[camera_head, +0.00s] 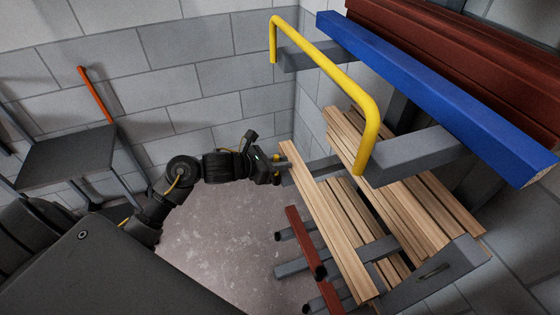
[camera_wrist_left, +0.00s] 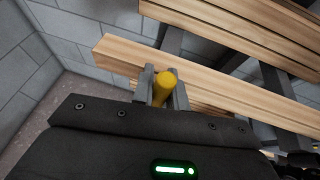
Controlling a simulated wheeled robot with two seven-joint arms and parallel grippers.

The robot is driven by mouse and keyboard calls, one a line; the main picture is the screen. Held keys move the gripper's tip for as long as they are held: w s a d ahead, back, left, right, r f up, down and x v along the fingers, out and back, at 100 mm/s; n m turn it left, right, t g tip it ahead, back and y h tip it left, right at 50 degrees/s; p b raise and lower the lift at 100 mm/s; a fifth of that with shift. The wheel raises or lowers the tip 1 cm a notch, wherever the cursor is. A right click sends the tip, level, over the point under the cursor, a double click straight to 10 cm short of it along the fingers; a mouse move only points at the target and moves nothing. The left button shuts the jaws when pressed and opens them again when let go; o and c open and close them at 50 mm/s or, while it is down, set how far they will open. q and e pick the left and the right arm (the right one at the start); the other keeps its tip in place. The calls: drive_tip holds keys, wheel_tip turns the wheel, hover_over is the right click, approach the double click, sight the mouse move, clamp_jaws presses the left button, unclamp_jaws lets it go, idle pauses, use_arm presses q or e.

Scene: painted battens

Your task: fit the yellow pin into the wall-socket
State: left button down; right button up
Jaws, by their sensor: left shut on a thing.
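My left gripper (camera_head: 280,167) is at the left end of the lower wooden battens. It is shut on the yellow pin (camera_head: 276,183), which is small and partly hidden by the jaws in the head view. In the left wrist view, the rounded yellow end of the pin (camera_wrist_left: 165,80) shows between the two grey fingers of the left gripper (camera_wrist_left: 164,92). A long pale batten passes just beyond the fingertips; I cannot tell whether they touch. I cannot make out the wall-socket in either view. My right gripper is not in view.
Wooden battens (camera_head: 335,220) lie on grey rack arms (camera_head: 380,248). A yellow bent rail (camera_head: 330,70), a blue beam (camera_head: 430,95) and dark red beams (camera_head: 470,45) are above. A red bar (camera_head: 312,255) is below. A dark shelf (camera_head: 65,155) stands left. Floor (camera_head: 220,235) is clear.

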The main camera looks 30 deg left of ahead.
use_arm(q)
drive_tip(key=shift+f+b, duration=0.35)
drive_tip(key=shift+b, duration=0.25)
drive_tip(key=c, duration=1.4)
unclamp_jaws()
drive_tip(key=shift+r, duration=0.1)
drive_tip(key=shift+r+p, duration=0.45)
drive_tip(key=shift+p, duration=0.35)
drive_tip(key=b+v, duration=0.3)
drive_tip(key=v, duration=0.9)
drive_tip(key=shift+f, duration=0.2)
